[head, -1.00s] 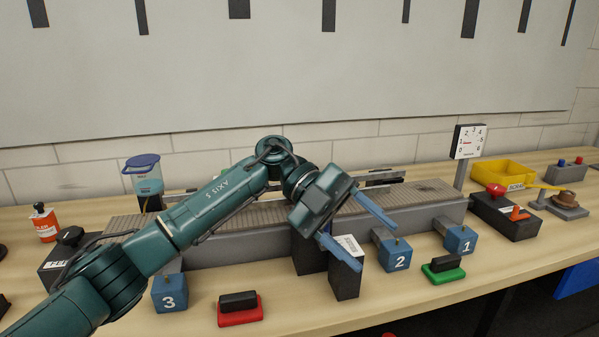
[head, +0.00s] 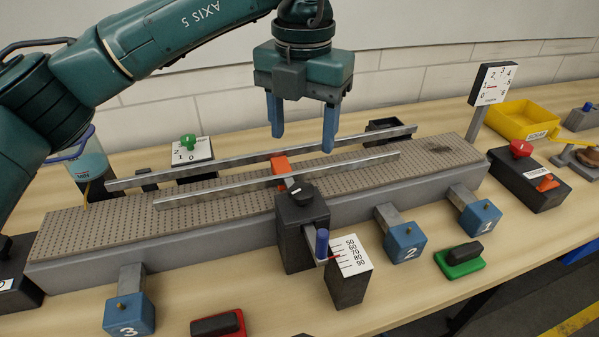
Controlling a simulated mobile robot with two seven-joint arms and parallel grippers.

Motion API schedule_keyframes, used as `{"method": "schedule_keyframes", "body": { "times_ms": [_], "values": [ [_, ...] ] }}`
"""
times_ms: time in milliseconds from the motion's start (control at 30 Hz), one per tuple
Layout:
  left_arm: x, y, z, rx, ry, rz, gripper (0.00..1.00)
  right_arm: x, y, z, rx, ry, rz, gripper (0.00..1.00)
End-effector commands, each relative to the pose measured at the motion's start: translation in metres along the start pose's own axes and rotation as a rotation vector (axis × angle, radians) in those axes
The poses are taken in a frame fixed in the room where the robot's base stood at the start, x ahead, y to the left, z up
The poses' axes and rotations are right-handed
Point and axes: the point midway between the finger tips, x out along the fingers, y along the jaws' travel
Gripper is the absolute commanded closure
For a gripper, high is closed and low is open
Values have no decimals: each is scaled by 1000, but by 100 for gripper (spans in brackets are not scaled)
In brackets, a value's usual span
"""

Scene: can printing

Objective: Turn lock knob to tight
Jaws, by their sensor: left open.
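A round black knob (head: 302,191) with a pale mark sits on top of a dark block (head: 302,238) at the front of the conveyor (head: 205,227). I cannot read which setting it points to. Beside it are a blue handle (head: 322,243) and a white scale (head: 351,255) marked 50 to 90 with a red pointer. My left gripper (head: 303,141) is open and empty, fingers pointing down. In the picture it is above the knob, over the back part of the conveyor, apart from the knob. My right gripper is not in view.
Two metal guide rails (head: 345,161) run along the conveyor, with an orange piece (head: 280,166) near the knob. Blue blocks numbered 1 (head: 480,217), 2 (head: 405,242) and 3 (head: 129,314) stick out in front. A green-knobbed panel (head: 193,154) stands behind the rails.

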Motion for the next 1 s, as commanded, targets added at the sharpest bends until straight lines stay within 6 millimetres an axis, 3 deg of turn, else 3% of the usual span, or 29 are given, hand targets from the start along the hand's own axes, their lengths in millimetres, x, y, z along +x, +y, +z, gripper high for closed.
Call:
{"method": "schedule_keyframes", "body": {
  "times_ms": [300,500,933,1000],
  "values": [
    [67,0,-1,-3,5,-5,41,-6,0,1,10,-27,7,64],
    [94,0,0,-2,3,-5,41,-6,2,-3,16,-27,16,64],
    [105,0,0,-2,1,-4,41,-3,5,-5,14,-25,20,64],
    [105,0,0,-2,1,-4,46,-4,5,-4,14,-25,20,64]
  ]
}}
